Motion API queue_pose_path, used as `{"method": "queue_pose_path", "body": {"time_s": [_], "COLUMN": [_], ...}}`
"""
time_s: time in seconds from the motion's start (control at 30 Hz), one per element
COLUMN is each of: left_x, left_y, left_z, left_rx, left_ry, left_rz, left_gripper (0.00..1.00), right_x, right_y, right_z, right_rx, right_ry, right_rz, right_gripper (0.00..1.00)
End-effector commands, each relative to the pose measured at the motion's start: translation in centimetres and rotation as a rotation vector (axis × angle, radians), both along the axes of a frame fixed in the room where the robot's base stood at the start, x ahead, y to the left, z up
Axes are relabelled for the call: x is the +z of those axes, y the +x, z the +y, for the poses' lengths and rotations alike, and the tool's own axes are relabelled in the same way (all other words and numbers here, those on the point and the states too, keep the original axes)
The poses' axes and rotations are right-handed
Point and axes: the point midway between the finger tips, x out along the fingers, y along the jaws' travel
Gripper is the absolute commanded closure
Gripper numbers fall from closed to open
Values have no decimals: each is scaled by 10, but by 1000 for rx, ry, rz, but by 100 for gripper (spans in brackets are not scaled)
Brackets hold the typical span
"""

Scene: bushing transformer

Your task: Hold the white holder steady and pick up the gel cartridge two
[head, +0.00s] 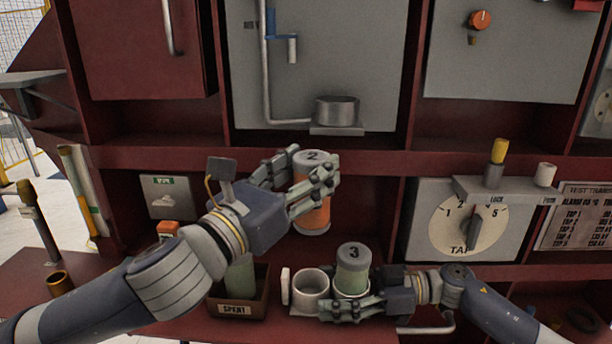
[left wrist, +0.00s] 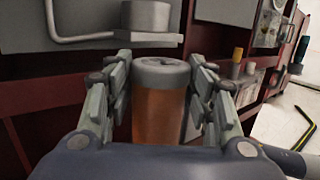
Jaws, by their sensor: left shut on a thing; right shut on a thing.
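The gel cartridge two (head: 312,216) has a grey cap marked 2 and an orange body. My left gripper (head: 307,187) is shut on it and holds it upright above the shelf; in the left wrist view the cartridge (left wrist: 160,112) stands between the two fingers (left wrist: 160,95). The white holder (head: 310,288) has one empty cup on the left. Cartridge three (head: 352,266), with a grey cap and pale green body, stands in its right cup. My right gripper (head: 352,308) is shut on the holder's front lower right, hiding part of it.
A brown box labelled SPENT (head: 238,305) holding a green cartridge (head: 240,274) stands left of the holder. A metal cup (head: 337,110) on a bracket is above. A TAP dial panel (head: 461,224) is at right.

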Motion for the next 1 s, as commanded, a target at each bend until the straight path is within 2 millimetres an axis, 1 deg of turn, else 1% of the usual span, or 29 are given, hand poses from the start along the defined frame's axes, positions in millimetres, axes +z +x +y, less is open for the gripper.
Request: {"method": "queue_pose_path", "body": {"time_s": [0.1,0.13,0.17,0.2,0.57,0.67,0.77,0.87,1.0], "left_x": [1,1,1,1,1,1,1,1,1], "left_y": [0,0,0,0,0,0,0,0,0], "left_z": [0,0,0,0,0,0,0,0,0], "left_rx": [0,0,0,0,0,0,0,0,0], "left_ry": [-1,-1,-1,-1,-1,-1,-1,-1,-1], "left_rz": [-3,-3,-3,-3,-3,-3,-3,-3,-3], "left_gripper": [98,98,98,98,98,98,98,98,98], "right_x": [0,0,0,0,0,0,1,3,6], "right_y": [0,0,0,0,0,0,1,1,1], "right_z": [0,0,0,0,0,-4,-17,-36,-67], "right_rx": [0,0,0,0,0,-1,-3,-5,-5], "right_ry": [0,0,0,0,0,-1,-1,-2,-3], "right_rz": [0,0,0,0,0,0,1,0,1], "right_gripper": [50,30,24,14,14,14,14,14,14]}}
